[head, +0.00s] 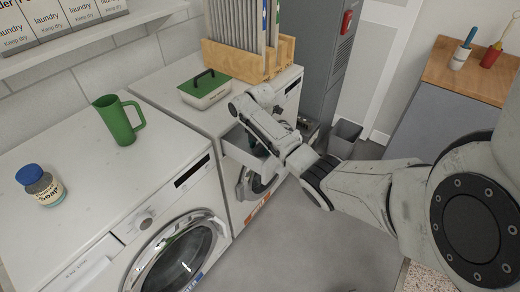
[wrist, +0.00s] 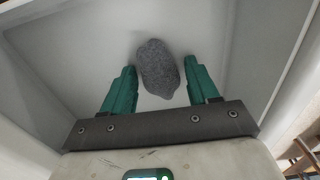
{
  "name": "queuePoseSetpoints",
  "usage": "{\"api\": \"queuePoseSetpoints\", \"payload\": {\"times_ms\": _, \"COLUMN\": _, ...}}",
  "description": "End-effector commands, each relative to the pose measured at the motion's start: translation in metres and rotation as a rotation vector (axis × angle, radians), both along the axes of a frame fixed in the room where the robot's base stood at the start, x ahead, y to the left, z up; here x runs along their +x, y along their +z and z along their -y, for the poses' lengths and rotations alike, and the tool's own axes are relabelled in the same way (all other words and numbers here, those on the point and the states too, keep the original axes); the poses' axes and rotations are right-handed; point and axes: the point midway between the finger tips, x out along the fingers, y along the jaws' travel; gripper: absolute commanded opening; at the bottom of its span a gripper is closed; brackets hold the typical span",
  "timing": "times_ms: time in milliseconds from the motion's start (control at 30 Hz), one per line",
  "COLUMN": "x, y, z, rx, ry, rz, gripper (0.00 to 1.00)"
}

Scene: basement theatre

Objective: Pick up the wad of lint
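The wad of lint (wrist: 158,70) is a grey, fuzzy oval lump in the wrist view. It lies on the pale floor of a white, walled drawer or tray (wrist: 85,50). My gripper (wrist: 160,72) is open, with its two green fingers on either side of the lint and a visible gap on the right side; the left fingertip is close to it. In the head view my gripper (head: 252,145) reaches into an open white drawer (head: 240,153) at the front of the right-hand machine. The lint is hidden there.
Two white front-loading machines stand side by side. On top are a green jug (head: 119,120), a soap jar (head: 40,185), a green-topped box (head: 204,88) and a wooden rack (head: 235,60). A grey bin (head: 344,138) stands on the floor. The drawer walls surround my fingers.

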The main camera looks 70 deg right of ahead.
Motion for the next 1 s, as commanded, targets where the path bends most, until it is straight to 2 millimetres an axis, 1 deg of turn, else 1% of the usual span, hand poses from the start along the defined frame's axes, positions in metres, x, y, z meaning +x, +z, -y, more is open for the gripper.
{"api": "queuePoseSetpoints", "payload": {"times_ms": 33, "x": 0.0, "y": 0.0, "z": 0.0, "rx": 0.0, "ry": 0.0, "rz": 0.0, "gripper": 0.54}}
{"api": "queuePoseSetpoints", "payload": {"times_ms": 67, "x": 0.0, "y": 0.0, "z": 0.0, "rx": 0.0, "ry": 0.0, "rz": 0.0, "gripper": 0.52}}
{"api": "queuePoseSetpoints", "payload": {"times_ms": 433, "x": 0.0, "y": 0.0, "z": 0.0, "rx": 0.0, "ry": 0.0, "rz": 0.0, "gripper": 0.16}}
{"api": "queuePoseSetpoints", "payload": {"times_ms": 767, "x": 0.0, "y": 0.003, "z": 0.0, "rx": 0.0, "ry": 0.0, "rz": 0.001, "gripper": 0.15}}
{"api": "queuePoseSetpoints", "payload": {"times_ms": 867, "x": 0.0, "y": 0.009, "z": 0.0, "rx": 0.0, "ry": 0.0, "rz": 0.0, "gripper": 0.15}}
{"api": "queuePoseSetpoints", "payload": {"times_ms": 1000, "x": 0.001, "y": 0.027, "z": 0.001, "rx": -0.002, "ry": 0.0, "rz": 0.003, "gripper": 0.15}}
